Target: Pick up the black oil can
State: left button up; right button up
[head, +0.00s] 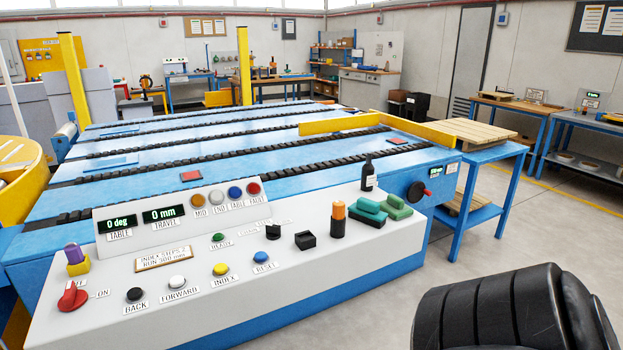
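A small black bottle-shaped can (368,174) with a narrow neck and a pale label stands upright near the back right of the white control console (330,262). It is the thing that best fits the black oil can. A black cylinder with an orange top (338,220) stands nearer and to its left, apart from it. Green blocks or pads (368,212) lie just in front of the can. Neither of my grippers shows in the head view.
The console carries buttons, a red knob (73,298) and a low black holder (305,240). Behind it is a blue conveyor table (250,185) with black chain tracks. A large black ribbed shape (510,310) fills the bottom right.

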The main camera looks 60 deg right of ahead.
aim_at(368, 179)
jog(key=z, duration=3.6)
jog(key=i, duration=2.65)
jog(key=u, duration=3.65)
